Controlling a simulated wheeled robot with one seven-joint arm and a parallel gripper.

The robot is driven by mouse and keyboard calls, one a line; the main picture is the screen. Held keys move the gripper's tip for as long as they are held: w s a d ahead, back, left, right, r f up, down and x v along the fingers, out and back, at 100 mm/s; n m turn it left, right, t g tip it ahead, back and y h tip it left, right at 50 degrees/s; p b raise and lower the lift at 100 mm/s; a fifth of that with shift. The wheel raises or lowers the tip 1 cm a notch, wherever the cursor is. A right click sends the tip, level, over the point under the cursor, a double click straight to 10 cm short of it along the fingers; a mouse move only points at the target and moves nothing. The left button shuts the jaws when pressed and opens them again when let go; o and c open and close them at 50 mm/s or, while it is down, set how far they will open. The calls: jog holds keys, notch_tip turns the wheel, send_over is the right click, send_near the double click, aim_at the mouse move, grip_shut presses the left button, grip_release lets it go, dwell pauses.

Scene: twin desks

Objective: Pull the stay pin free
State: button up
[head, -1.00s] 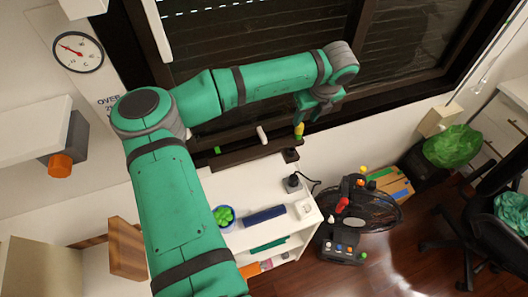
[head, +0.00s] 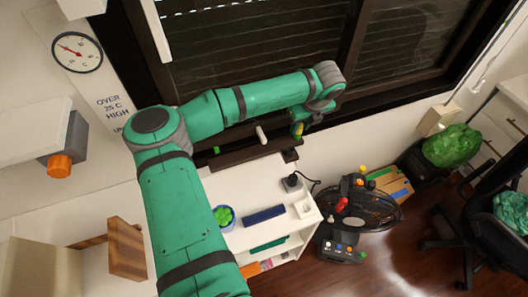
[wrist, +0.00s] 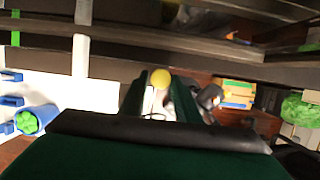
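A yellow-topped pin, which I take to be the stay pin (head: 298,129), stands upright at the window sill. My gripper (head: 302,122) is right at it, under the bent end of my arm. In the wrist view the yellow round head (wrist: 160,78) shows between the tips of my two green fingers. The fingers stand apart with a gap on either side of the head's line; I see no clear contact. The lower part of the pin is hidden by the fingers.
A white handle (head: 261,135) and a green mark (head: 217,150) are on the sill to the left. The white shelf (head: 275,233) below holds a blue block (head: 263,216) and a green-filled pot (head: 224,216). A black fan (head: 372,212) stands to the right. The dark window frame is close behind.

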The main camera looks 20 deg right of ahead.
aim_at(301, 127)
grip_shut()
jog(key=shift+r, duration=0.95)
dwell(0.4)
jog(key=shift+w+r, duration=0.15)
jog(key=shift+r, duration=1.1)
jog(key=shift+v, duration=0.85)
jog(key=shift+w+r, duration=0.1)
jog(key=shift+r, duration=0.5)
